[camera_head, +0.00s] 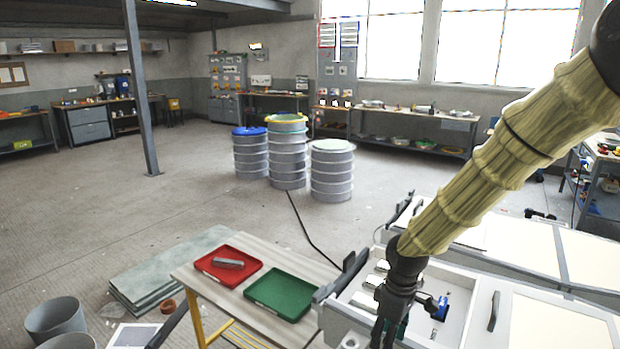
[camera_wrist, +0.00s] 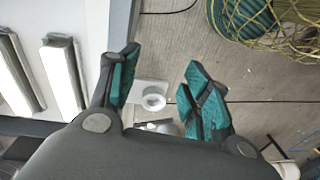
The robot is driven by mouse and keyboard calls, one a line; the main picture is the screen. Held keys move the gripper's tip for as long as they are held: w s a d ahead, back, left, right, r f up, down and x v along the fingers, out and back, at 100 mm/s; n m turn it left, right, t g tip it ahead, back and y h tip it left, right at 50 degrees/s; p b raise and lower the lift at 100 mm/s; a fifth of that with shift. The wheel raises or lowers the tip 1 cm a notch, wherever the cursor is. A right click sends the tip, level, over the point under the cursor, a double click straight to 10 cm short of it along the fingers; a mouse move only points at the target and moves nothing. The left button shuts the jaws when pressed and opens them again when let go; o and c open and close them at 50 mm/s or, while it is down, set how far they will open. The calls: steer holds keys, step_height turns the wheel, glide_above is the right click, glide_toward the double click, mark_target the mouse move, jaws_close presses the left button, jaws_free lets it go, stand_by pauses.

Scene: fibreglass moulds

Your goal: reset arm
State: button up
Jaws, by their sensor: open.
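My gripper (camera_wrist: 160,80) is open in the wrist view, with its two teal-padded fingers spread apart and nothing held between them. In the head view my arm comes down from the upper right, and my dark gripper (camera_head: 388,332) hangs over a white open-topped unit (camera_head: 462,328) at the lower right. Its fingertips run to the bottom edge of that view. A small white round item (camera_wrist: 153,98) shows between the fingers in the wrist view; I cannot tell what it is.
A red tray (camera_head: 208,272) holding a grey metal part (camera_head: 229,263) and an empty-looking green tray (camera_head: 279,294) sit on a wooden table (camera_head: 216,292) left of the unit. Several metal drums (camera_head: 331,170) stand behind. Open floor lies to the left, beyond stacked slabs (camera_head: 150,283).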

steer(key=s+f+m+y, duration=0.1)
steer(key=s+f+m, duration=0.3)
steer(key=s+f, duration=0.9)
steer(key=s+f+m, duration=0.4)
steer(key=s+f, duration=0.6)
steer(key=f, duration=0.5)
steer(key=s+d+f+m+h, duration=0.1)
steer(key=s+d+f, duration=0.1)
steer(key=s, duration=0.3)
steer(key=s+d+f+m, duration=0.1)
steer(key=s+d, duration=0.1)
steer(key=s, duration=0.4)
steer(key=shift+s+d+f+h, duration=0.3)
steer(key=shift+d+f+h, duration=0.05)
steer(key=shift+f+h, duration=0.05)
steer(key=shift+m, duration=0.3)
